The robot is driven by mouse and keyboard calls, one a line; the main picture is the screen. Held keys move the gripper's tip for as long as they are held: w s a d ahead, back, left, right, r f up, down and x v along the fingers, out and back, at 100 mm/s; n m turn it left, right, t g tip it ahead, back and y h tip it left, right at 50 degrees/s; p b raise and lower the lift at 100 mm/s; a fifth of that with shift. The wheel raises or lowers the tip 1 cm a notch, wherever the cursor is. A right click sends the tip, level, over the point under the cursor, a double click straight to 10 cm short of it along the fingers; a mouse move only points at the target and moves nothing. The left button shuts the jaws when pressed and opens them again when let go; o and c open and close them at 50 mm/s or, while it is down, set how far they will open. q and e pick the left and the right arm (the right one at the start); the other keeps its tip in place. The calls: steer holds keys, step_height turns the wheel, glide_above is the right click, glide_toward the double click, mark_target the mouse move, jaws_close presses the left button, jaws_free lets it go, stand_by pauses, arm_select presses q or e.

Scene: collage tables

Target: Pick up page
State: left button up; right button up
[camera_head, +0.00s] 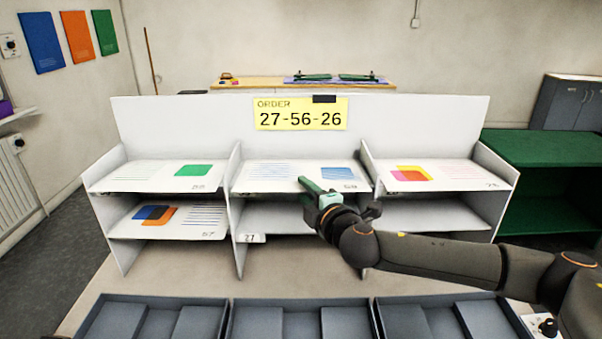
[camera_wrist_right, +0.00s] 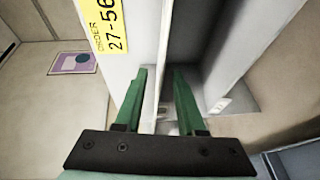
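My right gripper (camera_head: 312,191) is at the front edge of the upper middle compartment. The right wrist view shows its green fingers (camera_wrist_right: 160,100) open, one each side of a thin white edge; I cannot tell whether that edge is page or shelf board. A white page (camera_head: 275,172) with blue lines and a blue block lies flat there, partly covered by the gripper. Other pages lie flat: one with a green block (camera_head: 194,171) upper left, one with pink and yellow blocks (camera_head: 411,174) upper right, one with blue and orange blocks (camera_head: 157,215) lower left. My left gripper is out of view.
A yellow order sign (camera_head: 300,113) reading 27-56-26 is on the white rack's back panel (camera_head: 185,120). The lower middle compartment (camera_head: 275,217) shows no page and has a tag 27 (camera_head: 252,238). Dark trays (camera_head: 270,320) stand in front. A green shelf (camera_head: 540,150) is at the right.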

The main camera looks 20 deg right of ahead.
steer(key=shift+w, duration=0.15)
jaws_close()
stand_by(0.5)
